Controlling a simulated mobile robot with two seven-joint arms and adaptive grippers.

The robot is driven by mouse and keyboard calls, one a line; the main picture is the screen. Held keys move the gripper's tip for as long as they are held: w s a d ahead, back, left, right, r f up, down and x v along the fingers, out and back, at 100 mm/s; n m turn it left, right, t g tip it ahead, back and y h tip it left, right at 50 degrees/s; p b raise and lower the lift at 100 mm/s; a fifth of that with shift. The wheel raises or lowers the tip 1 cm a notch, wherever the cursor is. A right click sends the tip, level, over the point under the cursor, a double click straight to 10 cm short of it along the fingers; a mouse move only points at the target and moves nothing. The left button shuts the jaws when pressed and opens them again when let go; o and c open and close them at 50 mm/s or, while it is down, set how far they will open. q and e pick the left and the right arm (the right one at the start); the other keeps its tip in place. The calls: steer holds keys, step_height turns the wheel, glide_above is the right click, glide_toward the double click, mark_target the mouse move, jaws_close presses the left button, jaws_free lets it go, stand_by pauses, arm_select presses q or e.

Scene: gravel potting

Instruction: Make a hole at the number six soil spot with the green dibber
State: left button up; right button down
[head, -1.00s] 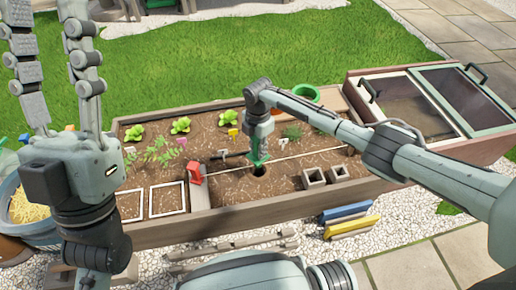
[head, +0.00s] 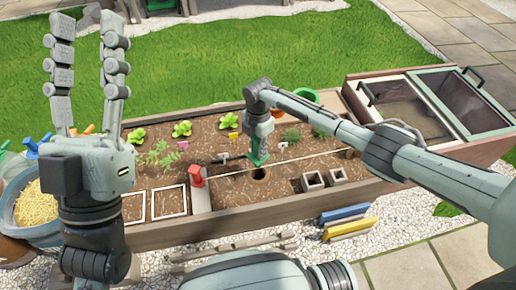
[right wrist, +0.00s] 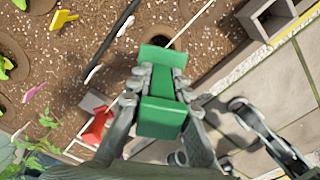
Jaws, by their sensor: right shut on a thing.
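My right gripper (head: 259,147) is shut on the green dibber (head: 257,159) above the soil bed, on the far side of a dark round hole (head: 259,174). In the right wrist view the green dibber (right wrist: 162,116) sits between both fingers. Its tip is hidden there, and I cannot tell whether it touches the soil. The hole (right wrist: 166,38) also shows beyond it. My left gripper (head: 87,14) is raised at the left with its fingers apart and empty. No number on any soil spot is legible.
The wooden planter (head: 235,213) holds seedlings, a red block (head: 196,175), a taut white string and two square grey pots (head: 313,181). A glazed cold frame (head: 410,105) adjoins at the right. A straw-filled tub (head: 36,207) is at the left.

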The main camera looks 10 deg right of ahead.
mark_target(258, 140)
steer(key=shift+r+p, duration=1.85)
steer(key=shift+r, duration=0.35)
